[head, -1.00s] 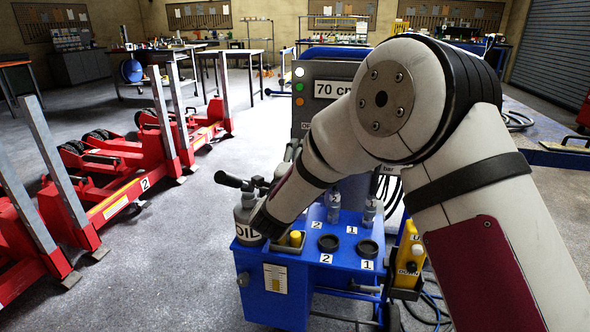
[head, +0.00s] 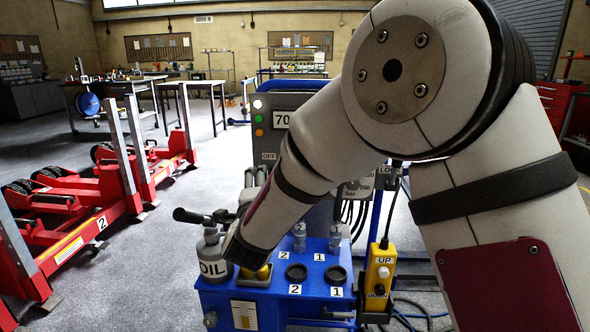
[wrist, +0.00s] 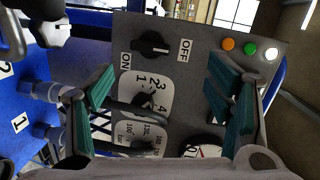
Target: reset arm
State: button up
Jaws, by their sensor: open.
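My gripper (wrist: 165,108) shows in the wrist view with its two green-padded fingers apart and nothing between them. It faces the grey control panel (wrist: 185,62) of the blue unit, which appears turned sideways there. The panel carries a black ON/OFF knob (wrist: 152,44), a numbered dial and a gauge, partly behind the fingers. In the head view my arm crosses in front of the panel and hides most of it and the gripper. The blue unit (head: 262,308) stands below the arm, with an OIL can (head: 213,262) on its left corner.
A yellow UP/DOWN pendant (head: 380,272) hangs at the unit's right, with cables on the floor. Red jacks (head: 75,225) with upright posts stand at the left. Workbenches (head: 140,95) are at the back. The grey floor (head: 130,275) between jacks and unit is clear.

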jog(key=s+d+r+n+g+y, duration=0.1)
jog(key=s+d+r+n+g, duration=0.2)
jog(key=s+d+n, duration=0.25)
jog(key=s+d+r+n+g+y, duration=0.1)
jog(key=s+d+r+n+g, duration=0.3)
jog(key=s, duration=0.3)
jog(key=s+d+f+n+g+h, duration=0.1)
jog(key=s+d+f+n+g, duration=0.15)
jog(key=s+d, duration=0.7)
jog(key=s+d+f+n+g+h, duration=0.1)
jog(key=s+d+g, duration=0.35)
jog(key=s, duration=1.05)
jog(key=s+d+f+n+g+h, duration=0.2)
jog(key=s+d, duration=0.5)
jog(key=s, duration=0.5)
notch_tip(320, 180, up, 28)
jog(key=t+p, duration=0.3)
jog(key=p, duration=2.4)
jog(key=shift+d, duration=0.45)
